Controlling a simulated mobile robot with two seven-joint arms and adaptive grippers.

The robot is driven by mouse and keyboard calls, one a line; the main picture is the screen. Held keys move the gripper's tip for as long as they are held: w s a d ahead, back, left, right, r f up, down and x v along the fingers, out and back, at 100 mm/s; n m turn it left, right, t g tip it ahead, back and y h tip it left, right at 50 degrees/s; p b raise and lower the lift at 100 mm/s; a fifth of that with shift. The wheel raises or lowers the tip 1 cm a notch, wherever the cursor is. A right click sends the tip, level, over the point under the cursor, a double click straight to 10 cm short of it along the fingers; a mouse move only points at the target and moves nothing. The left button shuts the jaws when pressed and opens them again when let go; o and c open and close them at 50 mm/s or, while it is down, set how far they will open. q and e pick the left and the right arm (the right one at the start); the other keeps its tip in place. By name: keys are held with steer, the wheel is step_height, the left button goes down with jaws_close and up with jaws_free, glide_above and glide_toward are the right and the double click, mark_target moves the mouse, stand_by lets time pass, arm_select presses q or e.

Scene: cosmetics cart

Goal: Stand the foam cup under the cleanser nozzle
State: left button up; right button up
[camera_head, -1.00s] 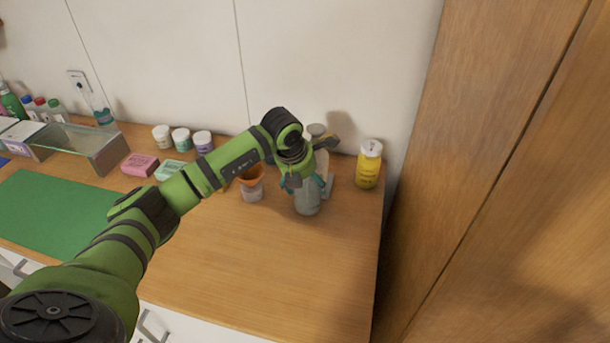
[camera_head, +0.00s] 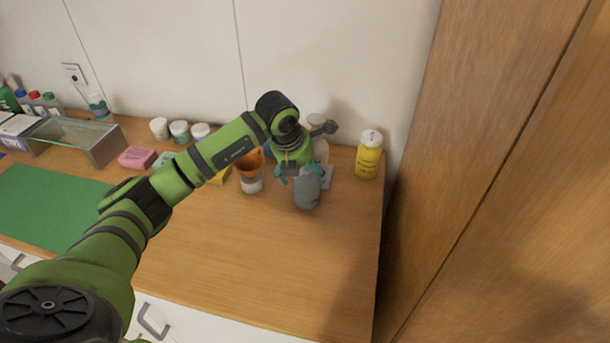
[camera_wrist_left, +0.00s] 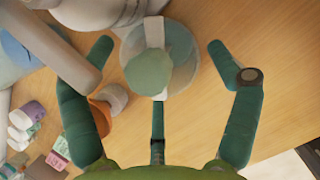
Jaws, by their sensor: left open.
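A grey, see-through cup (camera_head: 306,192) stands on the counter, with a pale handle-like piece on its right. In the left wrist view its round body (camera_wrist_left: 183,62) shows from above, with a pale green disc over or in it. My left gripper (camera_head: 298,172) is open at the cup's back side; its teal fingers are spread in the left wrist view (camera_wrist_left: 159,47). A pale dispenser (camera_head: 320,150) with a dark grey nozzle arm (camera_head: 326,129) stands behind, partly hidden by my wrist. Whether the cup is below the nozzle outlet I cannot tell. My right gripper is not in view.
An orange cup on a white base (camera_head: 250,175) stands close left of my gripper. A yellow bottle (camera_head: 368,160) stands to the right, near the counter's edge. Soap boxes, small jars and a green mat (camera_head: 50,212) lie left. The front of the counter (camera_head: 260,250) is clear.

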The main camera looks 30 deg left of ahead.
arm_select(q)
steer(key=b+v, duration=0.2)
steer(key=v, duration=0.7)
steer(key=shift+s+r, duration=0.2)
